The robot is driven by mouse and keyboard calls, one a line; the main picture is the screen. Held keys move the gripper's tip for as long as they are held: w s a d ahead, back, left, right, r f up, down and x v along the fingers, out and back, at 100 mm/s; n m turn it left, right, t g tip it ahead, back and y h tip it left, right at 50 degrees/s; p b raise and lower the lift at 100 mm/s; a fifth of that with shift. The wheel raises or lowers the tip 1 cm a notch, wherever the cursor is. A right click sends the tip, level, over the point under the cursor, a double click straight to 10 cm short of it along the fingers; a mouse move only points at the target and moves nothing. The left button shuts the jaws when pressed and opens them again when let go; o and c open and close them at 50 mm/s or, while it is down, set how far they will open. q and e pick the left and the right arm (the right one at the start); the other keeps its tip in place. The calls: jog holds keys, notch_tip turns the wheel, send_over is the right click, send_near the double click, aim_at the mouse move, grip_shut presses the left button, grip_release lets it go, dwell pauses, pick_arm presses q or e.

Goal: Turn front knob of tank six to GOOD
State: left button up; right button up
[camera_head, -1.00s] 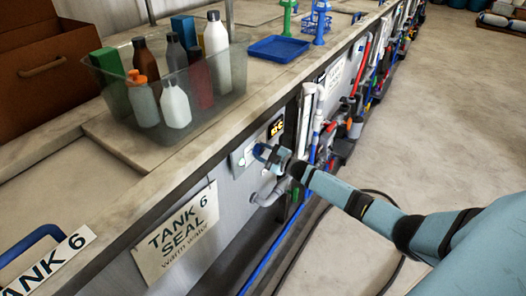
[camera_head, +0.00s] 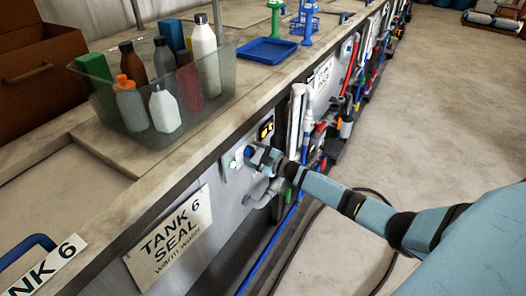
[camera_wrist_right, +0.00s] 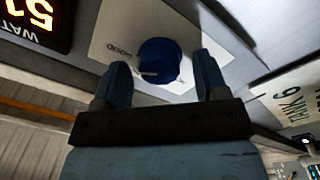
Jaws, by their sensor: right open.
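The front knob of tank six is a round blue knob (camera_wrist_right: 160,58) on a pale plate. In the right wrist view the word GOOD is printed to its upper left, and a white mark shows at the knob's lower left. My right gripper (camera_wrist_right: 160,66) is open, with one finger on each side of the knob and visible gaps to it. In the head view my right gripper (camera_head: 262,157) is at the panel and partly covers the knob. The TANK 6 SEAL sign (camera_head: 169,238) hangs below left. My left gripper is out of view.
A lit display (camera_head: 266,129) sits above the knob, and a green light (camera_head: 233,164) is left of it. A grey pipe (camera_head: 258,199) bends just below. A clear bin of bottles (camera_head: 200,105) stands on the counter. Hoses line the tank fronts beyond; the floor at right is open.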

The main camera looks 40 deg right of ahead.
jog(key=v, duration=1.3)
jog(key=shift+s+b, duration=0.25)
jog(key=shift+b, duration=0.15)
jog(key=shift+d, duration=0.1)
jog(key=s+a+m+g+h+p, duration=0.3)
jog(key=s+a+m+g+p, duration=0.3)
jog(key=s+a, duration=1.9)
jog(key=a+m+p, duration=0.2)
jog(key=a+m, duration=0.1)
jog(key=m, duration=0.1)
jog(key=shift+a+f+h, duration=0.3)
jog(key=shift+a+f, duration=0.05)
